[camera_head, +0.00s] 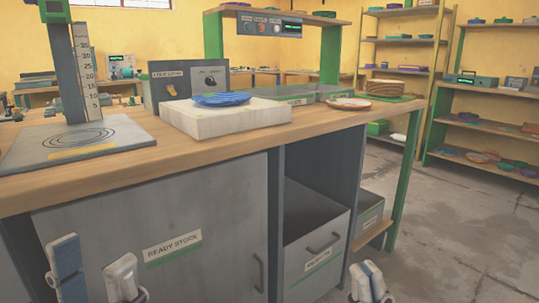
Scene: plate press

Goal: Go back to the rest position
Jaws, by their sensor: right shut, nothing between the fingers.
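My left gripper (94,264) is at the bottom left, in front of the bench cabinet. Its two fingers stand apart with nothing between them. My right gripper (368,280) is at the bottom, right of centre, in front of the drawers. Its fingers are together and hold nothing. Both are below the worktop, and only their finger ends show. A blue plate (222,99) lies on a pale block (227,119) on the wooden worktop (150,164), apart from both grippers.
A press column with a scale (87,75) rises from a plate at the left. A grey control box (190,82) stands behind the block. An orange-rimmed plate (349,103) and a plate stack (385,87) are at the right. The floor (465,230) on the right is clear.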

